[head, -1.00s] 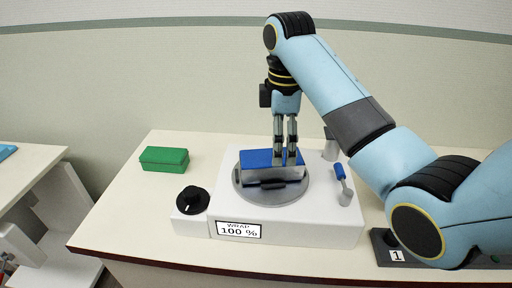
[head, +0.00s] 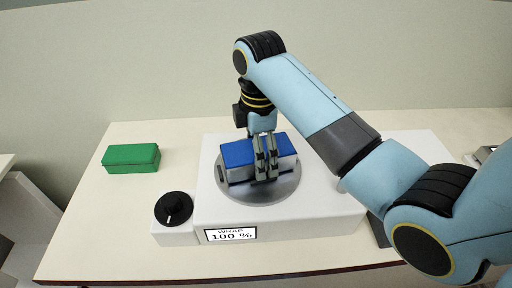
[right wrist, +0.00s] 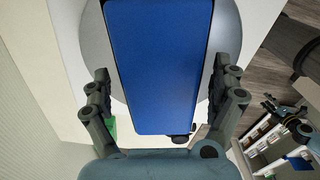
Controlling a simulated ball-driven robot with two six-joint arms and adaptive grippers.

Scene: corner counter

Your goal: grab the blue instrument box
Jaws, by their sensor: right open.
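The blue instrument box (head: 236,153) has a blue lid and a pale lower body. It rests on the round grey turntable (head: 228,196) of a white machine (head: 300,217). My right gripper (head: 266,178) is open and points down at the box, its fingers overlapping the box's front side in the head view. In the right wrist view the blue lid (right wrist: 158,65) lies between the two spread fingers (right wrist: 161,85), one on each side; I cannot tell whether they touch it. My left gripper is not in view.
A green box (head: 131,158) sits on the counter left of the machine. A black knob (head: 174,208) and a label reading "WRAP 100 %" (head: 231,235) are at the machine's front. The counter around the green box is clear.

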